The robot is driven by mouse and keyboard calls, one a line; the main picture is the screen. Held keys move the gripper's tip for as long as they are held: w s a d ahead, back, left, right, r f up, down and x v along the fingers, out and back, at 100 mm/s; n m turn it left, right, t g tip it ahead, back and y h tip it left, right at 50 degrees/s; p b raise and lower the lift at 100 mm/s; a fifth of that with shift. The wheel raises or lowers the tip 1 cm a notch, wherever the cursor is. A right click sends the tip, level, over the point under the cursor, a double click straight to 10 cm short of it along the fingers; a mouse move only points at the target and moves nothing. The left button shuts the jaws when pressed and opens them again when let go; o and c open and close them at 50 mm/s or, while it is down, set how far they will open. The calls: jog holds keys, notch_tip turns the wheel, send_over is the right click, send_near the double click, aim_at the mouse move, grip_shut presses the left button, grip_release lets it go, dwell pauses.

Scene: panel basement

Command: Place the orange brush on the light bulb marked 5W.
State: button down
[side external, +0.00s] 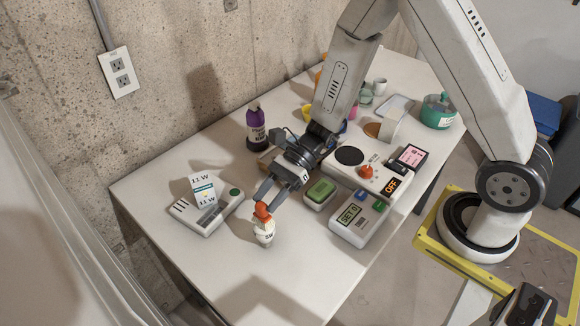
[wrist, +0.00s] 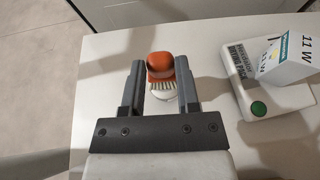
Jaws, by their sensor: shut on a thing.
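The orange brush (side external: 262,212) is between the two fingertips of my gripper (side external: 267,193), near the front edge of the table. In the wrist view my gripper (wrist: 160,68) is shut on the brush (wrist: 160,65), with its pale bristles facing down. The white light bulb marked 5W (side external: 266,237) stands on the table directly under the brush. In the wrist view only a white rim of the bulb (wrist: 163,96) shows below the bristles. I cannot tell whether the bristles touch the bulb.
A box marked 11 W (side external: 203,190) stands on a grey device (side external: 185,212) to the left. A purple bottle (side external: 256,125) stands behind. The front table area is clear.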

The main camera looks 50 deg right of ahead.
jog(key=shift+f, duration=0.15)
jog(key=shift+c, duration=1.7)
grip_release()
jog(key=shift+r, duration=0.2)
jog(key=v, duration=1.2)
jog(key=shift+f, duration=0.1)
